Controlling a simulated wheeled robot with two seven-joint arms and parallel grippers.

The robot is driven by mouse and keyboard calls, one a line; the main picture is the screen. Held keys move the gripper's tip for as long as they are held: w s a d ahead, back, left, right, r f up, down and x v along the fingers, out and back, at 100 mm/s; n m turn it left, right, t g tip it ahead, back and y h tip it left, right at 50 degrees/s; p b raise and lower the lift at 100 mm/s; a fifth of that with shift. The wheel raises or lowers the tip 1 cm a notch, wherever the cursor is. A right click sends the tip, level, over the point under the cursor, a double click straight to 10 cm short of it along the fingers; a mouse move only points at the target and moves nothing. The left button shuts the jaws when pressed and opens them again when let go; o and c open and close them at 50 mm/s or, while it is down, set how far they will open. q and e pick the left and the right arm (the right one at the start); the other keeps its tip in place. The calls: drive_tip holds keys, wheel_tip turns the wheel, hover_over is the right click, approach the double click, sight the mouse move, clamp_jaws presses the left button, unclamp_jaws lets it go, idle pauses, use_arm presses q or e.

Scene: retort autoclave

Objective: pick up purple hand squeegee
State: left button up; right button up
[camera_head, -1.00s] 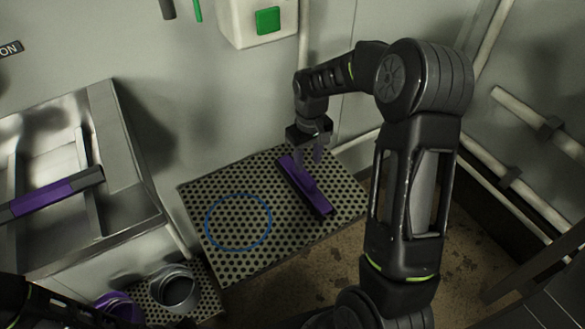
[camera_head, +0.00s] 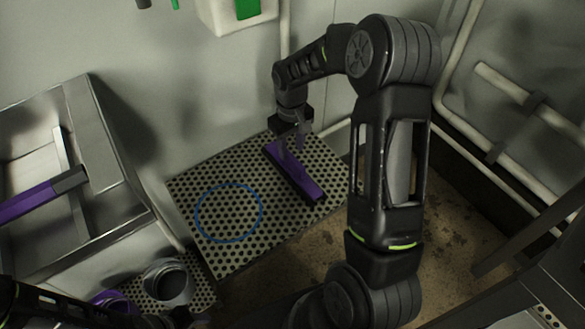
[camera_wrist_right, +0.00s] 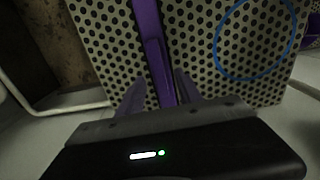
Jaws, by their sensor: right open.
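The purple hand squeegee (camera_head: 304,182) lies on a perforated metal shelf (camera_head: 240,252). Its long bar runs from upper left to lower right in the head view. My right gripper (camera_head: 290,145) is above the squeegee's upper part, fingers pointing down and apart. In the right wrist view the squeegee's narrow purple handle (camera_wrist_right: 158,72) runs between the two open fingers (camera_wrist_right: 160,92). I cannot tell whether either finger touches it. My left gripper is not clearly seen; only a dark part of my left arm shows at the lower left.
A blue ring outline (camera_head: 230,240) marks the shelf left of the squeegee. A steel sink (camera_head: 92,125) with a purple-and-black bar (camera_head: 42,200) across it is at the left. A grey metal container (camera_head: 168,284) stands at the lower left. Pipes (camera_head: 505,84) run along the right wall.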

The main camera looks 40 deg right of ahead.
sight(292, 158)
wheel_tip(292, 158, down, 5)
drive_tip(key=shift+s+d+f, duration=0.1)
drive_tip(key=shift+s, duration=0.05)
idle(0.4)
drive_tip(key=shift+c, duration=0.2)
clamp_jaws()
idle(0.4)
idle(1.0)
